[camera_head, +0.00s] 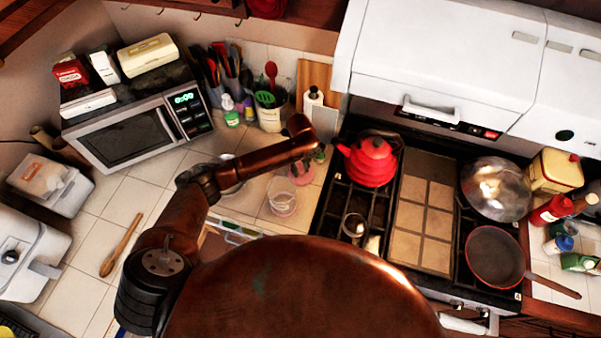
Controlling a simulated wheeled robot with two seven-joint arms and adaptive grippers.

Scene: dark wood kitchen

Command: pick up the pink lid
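The pink lid (301,177) is a small round pink shape on the tiled counter, just left of the stove. My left arm reaches in from the left, and its gripper (309,161) points down right over the lid. The wrist and fingers cover part of the lid. The fingers are small and dark here, so I cannot tell whether they are open or shut, or whether they touch the lid. A clear round container (283,203) with a pinkish tint stands on the counter a little nearer than the lid. My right gripper is out of view.
A red kettle (370,162) stands on the stove (330,209) close to the right of my gripper. A utensil holder (270,120) and a white-labelled bottle (313,100) stand behind. A microwave (130,137) is at left. Counter around the wooden spoon (121,245) is mostly clear.

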